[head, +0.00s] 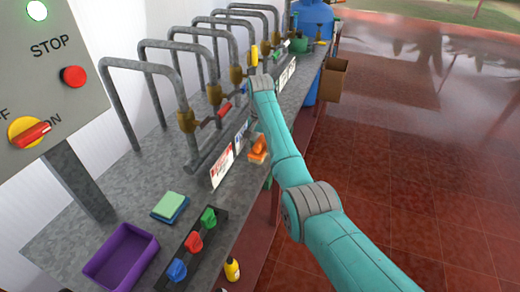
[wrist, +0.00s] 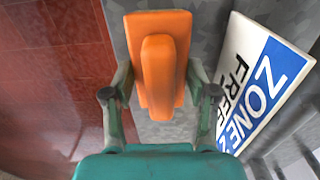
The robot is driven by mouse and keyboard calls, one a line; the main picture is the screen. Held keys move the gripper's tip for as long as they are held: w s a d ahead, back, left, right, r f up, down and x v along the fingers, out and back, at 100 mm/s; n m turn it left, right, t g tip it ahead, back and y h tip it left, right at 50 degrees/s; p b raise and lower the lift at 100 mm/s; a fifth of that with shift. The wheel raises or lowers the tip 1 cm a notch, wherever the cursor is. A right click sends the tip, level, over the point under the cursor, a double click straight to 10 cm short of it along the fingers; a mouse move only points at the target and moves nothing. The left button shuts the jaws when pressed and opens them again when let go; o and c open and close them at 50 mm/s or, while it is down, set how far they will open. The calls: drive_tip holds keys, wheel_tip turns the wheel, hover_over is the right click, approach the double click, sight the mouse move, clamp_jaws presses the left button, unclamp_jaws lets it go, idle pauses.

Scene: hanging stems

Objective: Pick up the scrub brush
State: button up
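The scrub brush is orange, with a raised rounded handle along its flat block. In the wrist view the brush (wrist: 158,70) lies at the centre, on the grey bench top. In the head view the brush (head: 258,147) sits close to the bench's right edge, beside a white sign. My gripper (wrist: 160,82) is open in the wrist view, with one finger on each side of the brush's block. The fingers stand wide of the handle; I cannot tell whether they touch the block. In the head view my arm hides most of the gripper.
A blue-and-white sign (wrist: 262,85) leans close on the right in the wrist view. Bent grey pipes (head: 150,66) stand along the bench (head: 85,232). A purple tray (head: 121,257), sponges (head: 170,206) and coloured valves (head: 194,241) lie nearer. Red tiled floor (head: 420,130) is open right.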

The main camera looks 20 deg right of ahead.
sight(260, 140)
drive_tip(key=c, duration=0.4)
wheel_tip(260, 140, up, 10)
idle(0.4)
